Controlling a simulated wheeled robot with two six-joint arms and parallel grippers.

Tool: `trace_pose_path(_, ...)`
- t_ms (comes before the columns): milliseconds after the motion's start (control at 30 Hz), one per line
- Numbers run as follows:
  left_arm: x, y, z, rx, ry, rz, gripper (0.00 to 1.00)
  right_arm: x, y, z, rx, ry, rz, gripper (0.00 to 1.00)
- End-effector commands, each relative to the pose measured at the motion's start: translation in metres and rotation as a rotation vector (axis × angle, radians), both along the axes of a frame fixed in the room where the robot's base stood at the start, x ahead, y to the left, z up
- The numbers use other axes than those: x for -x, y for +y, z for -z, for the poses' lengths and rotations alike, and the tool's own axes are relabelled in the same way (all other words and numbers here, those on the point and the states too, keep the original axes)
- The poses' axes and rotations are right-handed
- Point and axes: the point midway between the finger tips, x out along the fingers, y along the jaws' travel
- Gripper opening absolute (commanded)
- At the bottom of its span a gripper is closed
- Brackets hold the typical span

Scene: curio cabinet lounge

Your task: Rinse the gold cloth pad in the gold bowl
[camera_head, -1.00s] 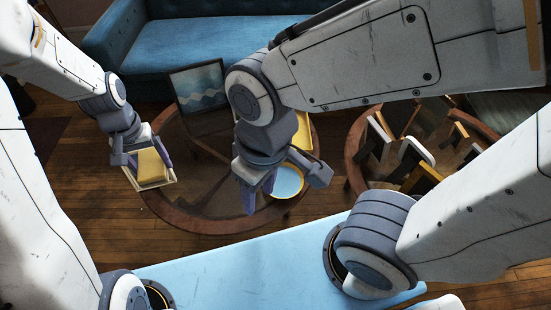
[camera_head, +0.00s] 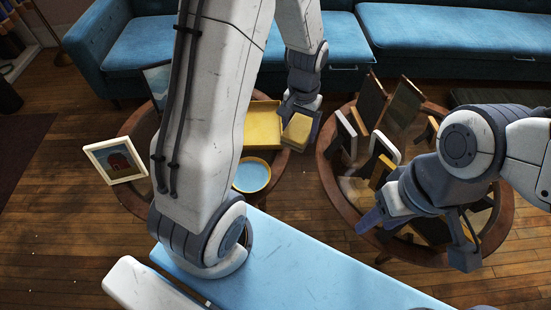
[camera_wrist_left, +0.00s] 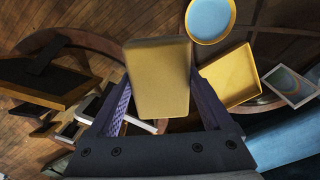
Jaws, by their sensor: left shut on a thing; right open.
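The gold cloth pad (camera_head: 297,128) is held in my left gripper (camera_head: 300,118), right of the gold tray and near the gap between the two round tables. In the left wrist view the pad (camera_wrist_left: 158,80) sits between the two fingers. The gold bowl (camera_head: 251,189), with a blue inside, stands on the left round table. My right gripper (camera_head: 420,238) is open and empty, above the front of the right round table.
A gold tray (camera_head: 262,127) lies behind the bowl. A white-framed picture (camera_head: 117,161) stands at the left table's edge. The right round table (camera_head: 331,180) carries several upright frames. A blue sofa (camera_head: 430,40) is behind. A light-blue surface (camera_head: 290,270) lies in front.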

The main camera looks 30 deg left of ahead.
Motion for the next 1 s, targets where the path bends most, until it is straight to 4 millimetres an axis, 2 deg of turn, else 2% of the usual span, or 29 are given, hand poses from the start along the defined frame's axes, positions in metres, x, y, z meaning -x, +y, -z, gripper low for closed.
trace_pose_path(33, 0.001, 0.010, 0.018, 0.000, 0.005, -0.025, 0.00, 0.000, 0.000, 0.014, 0.000, 0.000, 0.000, 0.50)
trace_pose_path(167, 0.006, 0.047, 0.066, 0.001, 0.008, -0.112, 0.00, 0.000, 0.000, 0.049, 0.000, 0.000, 0.000, 0.50)
trace_pose_path(300, 0.017, 0.095, 0.122, 0.003, 0.007, -0.227, 0.00, 0.000, 0.000, 0.089, 0.001, 0.001, 0.000, 0.50)
trace_pose_path(400, 0.028, 0.124, 0.155, 0.004, 0.006, -0.300, 0.00, 0.000, 0.000, 0.111, 0.001, 0.001, 0.000, 0.50)
trace_pose_path(500, 0.038, 0.146, 0.179, 0.004, 0.006, -0.354, 0.00, 0.000, 0.000, 0.127, 0.001, 0.001, 0.000, 0.50)
trace_pose_path(700, 0.048, 0.166, 0.198, 0.004, 0.004, -0.406, 0.00, 0.000, 0.000, 0.138, 0.000, 0.000, 0.000, 0.50)
trace_pose_path(867, 0.049, 0.167, 0.204, 0.004, 0.003, -0.408, 0.00, 0.000, 0.000, 0.143, 0.000, 0.000, 0.000, 0.50)
trace_pose_path(1000, 0.049, 0.166, 0.216, 0.004, 0.004, -0.407, 0.00, 0.000, 0.000, 0.155, 0.000, 0.000, 0.000, 0.50)
